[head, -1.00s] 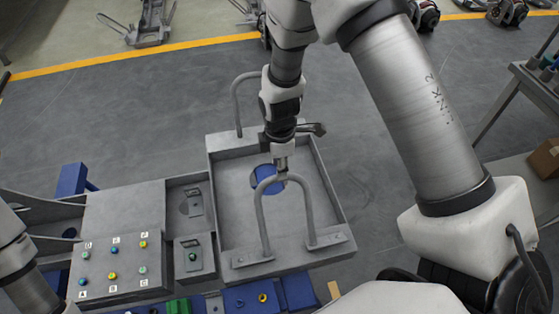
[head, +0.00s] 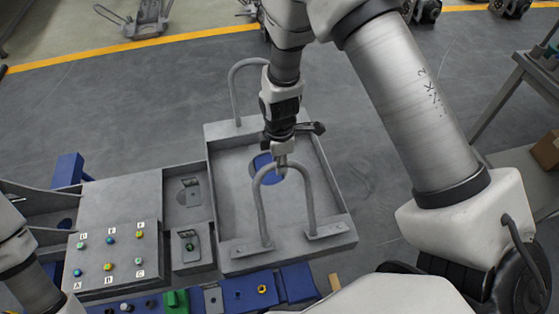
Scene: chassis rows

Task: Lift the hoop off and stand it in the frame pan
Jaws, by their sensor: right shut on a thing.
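The hoop (head: 259,207) is a grey bent tube with two flat foot plates. It is upright at the near end of the grey frame pan (head: 350,229). I cannot tell whether its feet touch the pan. My right gripper (head: 281,164) reaches down from above and is shut on the top of the hoop's arch. The gripper and wrist hide part of the pan floor behind. My left arm shows only at the left edge, and its gripper is out of view.
A second grey hoop (head: 233,88) stands at the pan's far edge. A blue round patch (head: 263,165) shows in the pan. Left of it are a panel with coloured buttons (head: 110,241) and two small bays with brackets (head: 189,190). A bench stands at the far right. Open floor lies beyond.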

